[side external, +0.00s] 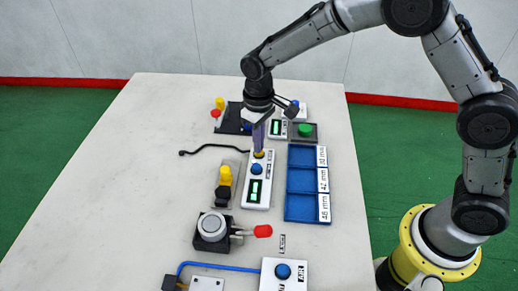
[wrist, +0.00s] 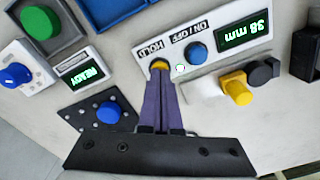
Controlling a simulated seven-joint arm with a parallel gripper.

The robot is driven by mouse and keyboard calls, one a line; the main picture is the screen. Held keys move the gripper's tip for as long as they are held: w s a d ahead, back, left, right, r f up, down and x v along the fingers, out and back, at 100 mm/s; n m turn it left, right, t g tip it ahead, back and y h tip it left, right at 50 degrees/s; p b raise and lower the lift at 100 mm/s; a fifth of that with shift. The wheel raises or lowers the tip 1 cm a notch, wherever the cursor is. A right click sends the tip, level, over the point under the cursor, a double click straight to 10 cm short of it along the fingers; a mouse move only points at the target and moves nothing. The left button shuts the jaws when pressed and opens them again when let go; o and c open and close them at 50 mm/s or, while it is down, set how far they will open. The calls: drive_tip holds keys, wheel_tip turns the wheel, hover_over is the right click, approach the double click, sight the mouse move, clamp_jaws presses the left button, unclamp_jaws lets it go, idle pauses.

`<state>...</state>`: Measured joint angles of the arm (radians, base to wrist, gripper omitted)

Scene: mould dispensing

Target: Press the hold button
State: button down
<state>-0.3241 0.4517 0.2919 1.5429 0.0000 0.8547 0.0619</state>
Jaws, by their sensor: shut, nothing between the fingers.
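The white gauge box (side external: 257,196) lies on the table in the side view. In the wrist view its panel (wrist: 225,62) carries the labels HOLD and ON/OFF and a green display (wrist: 243,34) reading 38 mm. The yellow hold button (wrist: 159,64) sits below the HOLD label. The blue on/off button (wrist: 196,53) is beside it. My gripper (wrist: 160,76) is shut and empty, with its purple fingertips at the yellow button. In the side view my gripper (side external: 259,148) points down at the yellow button (side external: 259,154). I cannot tell whether the tips touch it.
A blue tray (side external: 288,217) with labelled compartments is right of the gauge box. A yellow-topped part (side external: 225,176) stands close on its left. A green button box (side external: 305,131) is behind. A grey round device (side external: 212,228) is in front.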

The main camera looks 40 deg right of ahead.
drive_tip(key=shift+f, duration=0.2)
idle(0.3)
wheel_tip(320, 180, up, 11)
idle(1.3)
drive_tip(key=s+d+r+m+t, duration=0.1)
drive_tip(key=s+d+r+t, duration=0.1)
drive_tip(key=s+d+r, duration=0.4)
drive_tip(key=s+d+r+m+t, duration=0.1)
drive_tip(key=s+d+r+t, duration=0.1)
drive_tip(key=s+d+r, duration=0.45)
drive_tip(key=s+d+f, duration=0.1)
drive_tip(key=s+f, duration=0.1)
drive_tip(key=s, duration=0.5)
drive_tip(key=s+d+f+m+t, duration=0.1)
drive_tip(key=s+f, duration=0.2)
drive_tip(key=s, duration=0.5)
drive_tip(key=shift+d+f+t, duration=0.15)
drive_tip(key=shift+t, duration=0.15)
